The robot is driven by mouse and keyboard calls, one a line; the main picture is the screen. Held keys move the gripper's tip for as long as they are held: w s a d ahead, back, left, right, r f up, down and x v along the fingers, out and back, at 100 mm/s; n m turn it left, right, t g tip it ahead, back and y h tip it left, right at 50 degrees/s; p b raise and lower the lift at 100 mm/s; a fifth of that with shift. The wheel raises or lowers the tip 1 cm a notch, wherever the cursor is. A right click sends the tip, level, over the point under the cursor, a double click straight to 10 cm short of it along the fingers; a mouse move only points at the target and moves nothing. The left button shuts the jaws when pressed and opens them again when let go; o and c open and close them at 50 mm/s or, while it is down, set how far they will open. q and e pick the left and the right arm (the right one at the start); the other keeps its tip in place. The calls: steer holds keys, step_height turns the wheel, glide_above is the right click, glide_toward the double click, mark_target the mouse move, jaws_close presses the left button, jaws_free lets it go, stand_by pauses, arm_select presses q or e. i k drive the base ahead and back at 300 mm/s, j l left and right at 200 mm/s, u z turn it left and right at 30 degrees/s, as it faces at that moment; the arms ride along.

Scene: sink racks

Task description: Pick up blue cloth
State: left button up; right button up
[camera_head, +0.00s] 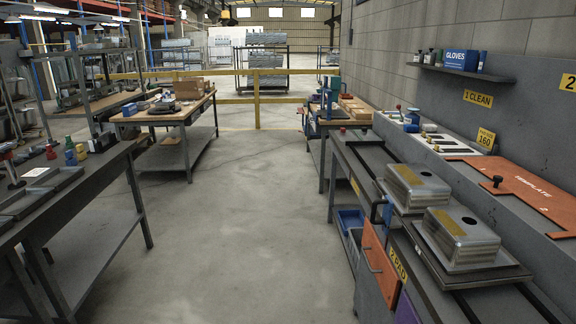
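I cannot make out a blue cloth for certain. A small blue item (411,127) lies near the far end of the right-hand workbench, beside small bottles, and is too small to identify. Neither of my grippers is in view.
The right bench bears two metal sink-like pieces (418,184) (462,236) and an orange template (520,185). Above is a shelf with a blue gloves box (461,60). Blue bins (349,219) sit below. A dark bench (80,185) stands left. The concrete floor (235,230) between is clear.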

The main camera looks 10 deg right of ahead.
mark_target(407, 127)
steer(key=i+z, duration=0.2)
steer(key=i, duration=0.3)
steer(key=i+j+z, duration=0.25)
steer(key=i, duration=0.25)
steer(key=i+j+z, duration=0.2)
steer(key=i, duration=0.25)
steer(key=i+j+z, duration=0.25)
steer(key=i, duration=0.2)
steer(key=i+j+z, duration=0.75)
steer(key=j, duration=0.25)
